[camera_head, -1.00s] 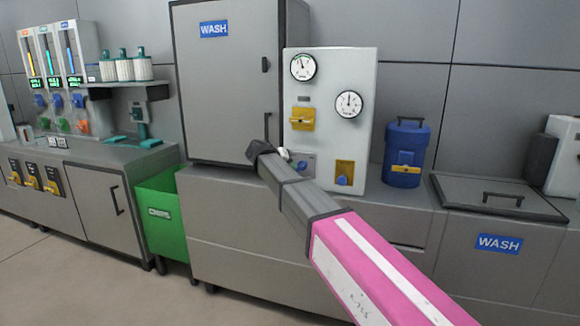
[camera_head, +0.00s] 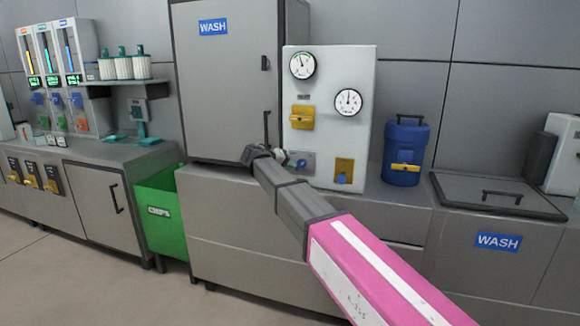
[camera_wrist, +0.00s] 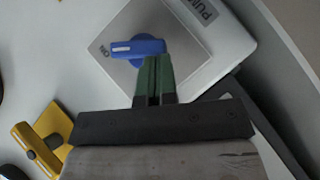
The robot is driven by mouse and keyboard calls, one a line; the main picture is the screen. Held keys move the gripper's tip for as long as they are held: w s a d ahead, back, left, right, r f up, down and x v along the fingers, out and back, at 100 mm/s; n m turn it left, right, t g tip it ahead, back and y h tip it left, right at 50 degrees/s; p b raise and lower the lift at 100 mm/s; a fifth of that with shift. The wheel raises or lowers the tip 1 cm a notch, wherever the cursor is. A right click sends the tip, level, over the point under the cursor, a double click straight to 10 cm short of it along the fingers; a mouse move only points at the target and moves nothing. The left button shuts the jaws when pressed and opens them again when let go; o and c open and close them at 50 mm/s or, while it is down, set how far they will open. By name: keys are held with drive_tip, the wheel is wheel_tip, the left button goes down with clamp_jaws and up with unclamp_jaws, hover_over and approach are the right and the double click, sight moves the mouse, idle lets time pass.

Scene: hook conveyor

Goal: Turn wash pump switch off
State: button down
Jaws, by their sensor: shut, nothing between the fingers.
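The pump switch is a blue lever knob (camera_wrist: 138,48) on a grey square plate (camera_wrist: 185,62), with a label reading "PUM…" partly cut off beside it. The letters "ON" show by the knob's left end. My gripper (camera_wrist: 153,85) has its green fingers shut, with the tips right at the knob's lower edge; I cannot tell if they touch. Nothing is held. In the head view the grey switch plate (camera_head: 306,160) sits low on the left of the white panel (camera_head: 335,75), and my gripper partly hides it.
A yellow handle (camera_wrist: 38,150) sits near the switch; the panel also has a yellow valve (camera_head: 301,118), two gauges and a yellow plate (camera_head: 344,171) with a blue knob. The grey WASH cabinet (camera_head: 225,90) stands left, a blue canister (camera_head: 405,150) right.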

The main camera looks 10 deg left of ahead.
drive_tip(key=f+n+t+h, duration=0.1)
drive_tip(key=n+h, duration=0.2)
drive_tip(key=f+n+t+h, duration=0.1)
drive_tip(key=shift+d+f+n+t+h, duration=0.3)
drive_tip(key=shift+d+f+n, duration=0.05)
drive_tip(key=shift+d+n, duration=0.05)
drive_tip(key=n+t, duration=0.1)
drive_tip(key=n, duration=0.1)
drive_tip(key=d+f+n+t+h, duration=0.1)
drive_tip(key=n+t, duration=0.1)
drive_tip(key=shift+s+d+h, duration=0.1)
drive_tip(key=shift+h, duration=0.2)
drive_tip(key=n+t, duration=0.2)
drive_tip(key=n, duration=0.1)
drive_tip(key=shift+d+f, duration=0.15)
drive_tip(key=shift+d, duration=0.4)
